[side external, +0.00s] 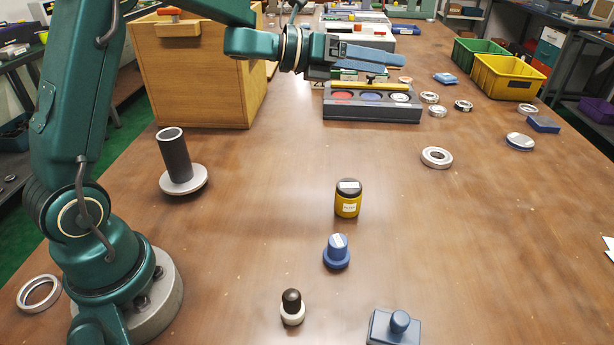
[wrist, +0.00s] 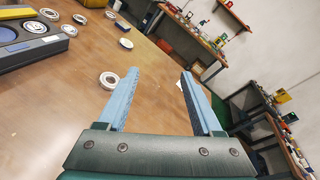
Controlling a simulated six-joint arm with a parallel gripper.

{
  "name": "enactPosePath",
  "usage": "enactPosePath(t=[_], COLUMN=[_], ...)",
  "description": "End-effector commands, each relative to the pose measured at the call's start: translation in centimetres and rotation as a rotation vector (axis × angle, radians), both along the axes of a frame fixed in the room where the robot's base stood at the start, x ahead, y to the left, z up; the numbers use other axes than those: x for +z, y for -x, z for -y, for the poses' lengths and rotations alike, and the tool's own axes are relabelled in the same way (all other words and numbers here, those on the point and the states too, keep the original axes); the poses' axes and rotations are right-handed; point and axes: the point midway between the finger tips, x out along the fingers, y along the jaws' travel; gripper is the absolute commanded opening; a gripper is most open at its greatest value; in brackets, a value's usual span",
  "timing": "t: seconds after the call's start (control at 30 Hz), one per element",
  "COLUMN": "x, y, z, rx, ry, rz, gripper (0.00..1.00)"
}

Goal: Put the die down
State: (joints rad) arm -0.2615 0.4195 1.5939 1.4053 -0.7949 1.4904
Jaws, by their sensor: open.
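My gripper (side external: 402,62) is open and empty, raised above the table near the tray with round wells. Its two blue fingers are spread apart in the wrist view (wrist: 160,72), with nothing between them. I cannot tell for certain which piece is the die. A blue stepped piece with a round knob top (side external: 336,253) stands upright on the table. A small black-topped piece with a pale base (side external: 292,308) stands in front of it. A blue-grey square block with a knob (side external: 395,327) sits at the front edge of the picture.
A tray (side external: 372,115) has red, blue and white wells. A dark post on a grey disc (side external: 177,160), a yellow jar (side external: 348,201) and a bearing ring (side external: 437,157) stand on the table. A wooden cabinet (side external: 210,80) is at left. The table's right front is clear.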

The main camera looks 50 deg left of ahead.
Motion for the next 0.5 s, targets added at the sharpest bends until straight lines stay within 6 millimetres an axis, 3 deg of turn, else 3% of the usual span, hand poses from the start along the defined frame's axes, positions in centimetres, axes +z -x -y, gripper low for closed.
enactPosePath(t=[0.03, 0.1, 0.23, 0.37, 0.5], x=[2.1, 3.9, 5.0, 3.2, -0.9], y=[0.2, 0.9, 4.2, 9.7, 17.1], z=[-0.7, -2.3, -5.0, -6.5, -5.7], rx=[0.139, 0.335, 0.670, 0.980, 1.303], ry=[0.125, 0.328, 0.750, 1.198, 1.652], rz=[-0.033, -0.098, -0.225, -0.379, -0.577], gripper=[0.67, 0.67, 0.67, 0.67, 0.67])
